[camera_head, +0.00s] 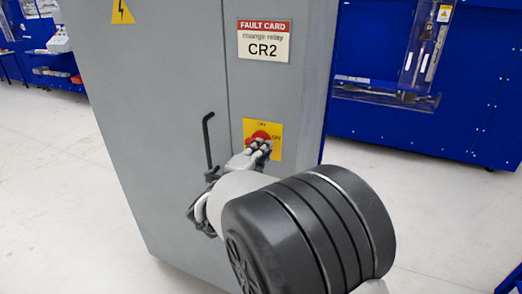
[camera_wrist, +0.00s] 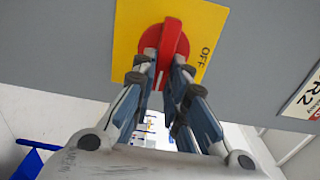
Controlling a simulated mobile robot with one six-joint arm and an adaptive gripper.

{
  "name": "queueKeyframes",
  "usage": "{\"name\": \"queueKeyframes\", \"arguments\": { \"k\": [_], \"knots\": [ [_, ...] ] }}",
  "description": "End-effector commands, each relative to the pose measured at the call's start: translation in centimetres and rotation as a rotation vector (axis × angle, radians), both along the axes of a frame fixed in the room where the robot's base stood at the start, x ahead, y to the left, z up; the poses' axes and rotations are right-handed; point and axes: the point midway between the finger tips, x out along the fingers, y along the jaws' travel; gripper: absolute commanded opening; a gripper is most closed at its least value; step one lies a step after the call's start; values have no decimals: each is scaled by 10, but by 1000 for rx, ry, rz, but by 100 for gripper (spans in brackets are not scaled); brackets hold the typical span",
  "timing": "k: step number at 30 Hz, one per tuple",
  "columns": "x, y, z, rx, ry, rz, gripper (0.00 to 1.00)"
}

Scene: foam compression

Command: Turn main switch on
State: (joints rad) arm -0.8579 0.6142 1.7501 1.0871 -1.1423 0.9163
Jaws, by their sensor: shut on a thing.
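The main switch is a red rotary knob (camera_head: 260,134) on a yellow plate (camera_head: 276,128) on the grey cabinet's front. My gripper (camera_head: 262,146) reaches it from below right in the head view and covers part of it. In the wrist view, the red knob (camera_wrist: 172,38) sits between the two fingertips of my gripper (camera_wrist: 165,66), which is shut on its raised handle. There the handle runs roughly up and down the picture. An "OFF" label (camera_wrist: 205,57) lies to its right on the yellow plate (camera_wrist: 207,25).
The grey cabinet (camera_head: 165,110) has a black door handle (camera_head: 208,138) left of the switch. A fault card reading "CR2" (camera_head: 264,40) is above it. Blue panels (camera_head: 480,110) stand behind on the right. White floor (camera_head: 420,190) is open around the cabinet.

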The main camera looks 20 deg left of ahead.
Motion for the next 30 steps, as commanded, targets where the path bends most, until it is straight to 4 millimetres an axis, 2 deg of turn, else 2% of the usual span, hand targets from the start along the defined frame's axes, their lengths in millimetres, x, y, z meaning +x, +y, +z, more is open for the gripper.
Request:
{"name": "queueKeyframes", "arguments": {
  "k": [4,5,13,23,26,30],
  "knots": [
    [0,0,-1,2,2,0,0],
    [0,0,0,2,2,0,15],
    [0,0,0,0,1,0,33],
    [-1,0,0,0,1,0,33],
    [-9,2,0,0,1,2,33],
    [-34,4,0,-1,1,4,33]
  ]
}}
